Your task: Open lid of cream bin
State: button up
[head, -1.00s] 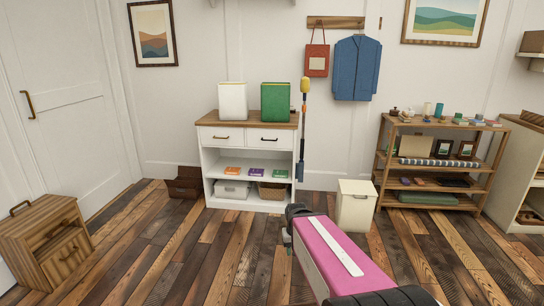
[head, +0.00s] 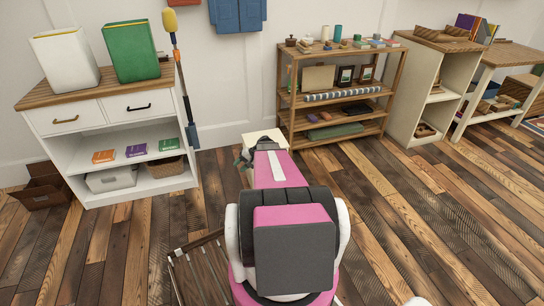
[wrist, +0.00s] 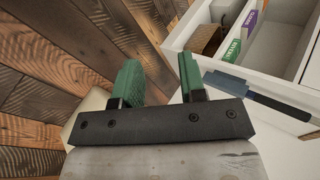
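The cream bin (head: 253,135) stands on the floor between the white cabinet and the wooden shelf rack. In the head view my arm hides most of it; only a pale strip of its top shows, and it looks shut there. My gripper (head: 243,164) is partly hidden at the bin's front left in the head view. In the wrist view my gripper (wrist: 158,75) has two green fingers apart with nothing between them. A cream surface behind the gripper's left side in the wrist view may be the bin. I cannot tell whether the gripper touches it.
The white cabinet (head: 128,138) with a wooden top stands to the left, near the gripper. A long-handled blue and yellow tool (head: 180,75) leans at its right side. The shelf rack (head: 285,97) stands right of the bin. The plank floor (head: 430,210) at right is clear.

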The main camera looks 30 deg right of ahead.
jog(key=w+d+f+m+t, duration=0.1)
jog(key=d+f+m+t, duration=0.15)
jog(key=d, duration=0.75)
jog(key=d+f+m+t, duration=0.2)
jog(key=d+f+t, duration=0.2)
jog(key=d, duration=0.6)
jog(key=w+d+f+m+t, duration=0.1)
jog(key=d+f+m+t, duration=0.2)
jog(key=d, duration=0.8)
jog(key=shift+n+t, duration=0.25)
jog(key=shift+n, duration=0.1)
jog(key=x, duration=1)
jog(key=shift+w+a+r, duration=0.1)
jog(key=shift+a+r, duration=0.05)
jog(key=shift+a, duration=0.15)
grip_shut()
